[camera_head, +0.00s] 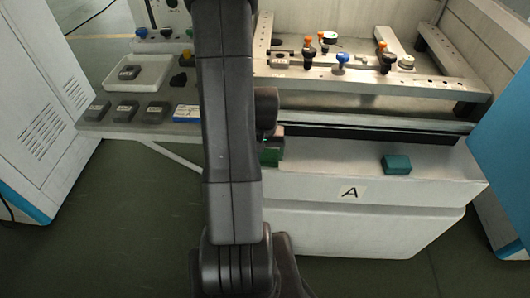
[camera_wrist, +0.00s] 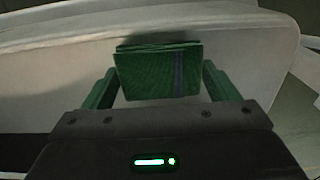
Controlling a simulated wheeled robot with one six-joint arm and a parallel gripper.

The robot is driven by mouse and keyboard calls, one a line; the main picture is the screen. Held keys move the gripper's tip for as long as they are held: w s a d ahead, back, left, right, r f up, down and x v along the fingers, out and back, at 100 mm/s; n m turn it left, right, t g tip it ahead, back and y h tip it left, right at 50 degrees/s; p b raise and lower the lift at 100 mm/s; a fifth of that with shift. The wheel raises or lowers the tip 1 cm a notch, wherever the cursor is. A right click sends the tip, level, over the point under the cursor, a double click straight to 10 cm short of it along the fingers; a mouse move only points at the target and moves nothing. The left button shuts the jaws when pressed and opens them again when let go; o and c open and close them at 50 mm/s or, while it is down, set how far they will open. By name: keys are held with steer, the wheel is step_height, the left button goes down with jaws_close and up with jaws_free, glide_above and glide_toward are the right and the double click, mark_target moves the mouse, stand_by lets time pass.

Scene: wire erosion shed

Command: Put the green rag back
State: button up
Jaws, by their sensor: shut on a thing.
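The green rag (camera_wrist: 158,72) is a folded dark green cloth with a blue stripe near its right side. In the wrist view it lies between the two green fingers of my gripper (camera_wrist: 158,67), which is shut on it. The head view shows a small green patch, likely the rag (camera_head: 270,157), at the front ledge of the machine, left of the label A. My arm hides most of my gripper there. Whether the rag touches the ledge I cannot tell.
A teal block (camera_head: 396,164) lies on the ledge to the right, above the label A (camera_head: 350,192). A side shelf holds a white tray (camera_head: 153,72), several grey blocks and a blue-and-white box (camera_head: 187,113). Clamps with coloured knobs stand on the machine frame (camera_head: 440,87) behind.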

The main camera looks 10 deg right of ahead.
mark_target(265, 155)
steer(key=shift+f, duration=0.25)
steer(key=o, duration=1)
steer(key=shift+r, duration=0.15)
steer(key=shift+c, duration=0.2)
step_height(265, 155, up, 12)
steer(key=shift+r+p, duration=0.15)
steer(key=shift+p, duration=0.2)
